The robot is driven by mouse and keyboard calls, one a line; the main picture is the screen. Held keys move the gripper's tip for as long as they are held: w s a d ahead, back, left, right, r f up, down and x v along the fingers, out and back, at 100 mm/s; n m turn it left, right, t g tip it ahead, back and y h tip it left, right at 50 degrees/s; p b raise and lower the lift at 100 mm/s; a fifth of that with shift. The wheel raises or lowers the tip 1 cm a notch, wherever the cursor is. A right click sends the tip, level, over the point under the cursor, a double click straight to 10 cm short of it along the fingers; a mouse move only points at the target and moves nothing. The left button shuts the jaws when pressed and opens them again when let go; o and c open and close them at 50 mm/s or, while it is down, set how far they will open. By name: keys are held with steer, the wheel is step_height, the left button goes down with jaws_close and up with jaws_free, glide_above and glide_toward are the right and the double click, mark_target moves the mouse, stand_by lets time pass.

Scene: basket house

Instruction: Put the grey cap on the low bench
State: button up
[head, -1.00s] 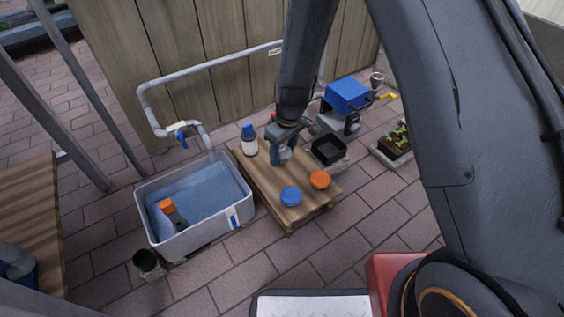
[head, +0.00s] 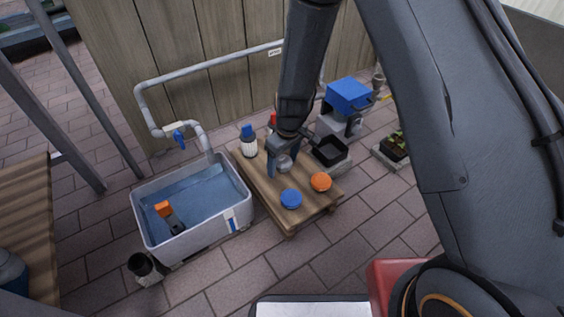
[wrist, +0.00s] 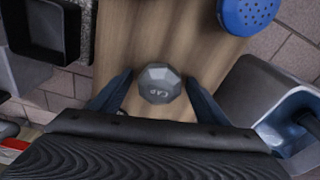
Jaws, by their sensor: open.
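My gripper is open, with a gap on each side of the cap. In the head view the cap (head: 284,163) shows in part beside my gripper (head: 279,165), low over the bench (head: 265,190). I cannot tell exactly how high the fingers are above the bench top.
A blue cap (head: 291,198), an orange cap (head: 320,182) and a blue-topped bottle (head: 249,142) stand on the bench. A water tub (head: 190,240) stands at its left, with a pipe and tap behind. A black tray (head: 329,151) is on the right.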

steer(key=shift+r, duration=0.15)
step_height(320, 180, up, 12)
steer(key=d+p, duration=0.1)
steer(key=p, duration=0.6)
step_height(320, 180, up, 8)
glide_above(286, 162)
steer(key=s+a, duration=0.3)
steer(key=s, duration=0.1)
steer(key=s+a+r, duration=0.3)
steer(key=s+r, duration=0.5)
steer(key=r, duration=0.1)
steer(key=s+d+r, duration=0.1)
steer(key=s+r, duration=0.2)
steer(key=s, duration=0.3)
steer(key=s+d+r+m, duration=0.1)
steer(key=s+r, duration=0.3)
steer(key=s, duration=0.3)
steer(key=s+d+r, duration=0.1)
steer(key=s+r, duration=0.3)
steer(key=s, duration=0.3)
steer(key=shift+d+g, duration=0.3)
steer(key=shift+g, duration=0.1)
steer(key=shift+y, duration=0.3)
steer(key=shift+r+m, duration=0.1)
steer(key=shift+m, duration=0.2)
steer(key=shift+d+r+p, duration=0.1)
steer(key=shift+r+p, duration=0.9)
steer(key=shift+r, duration=0.05)
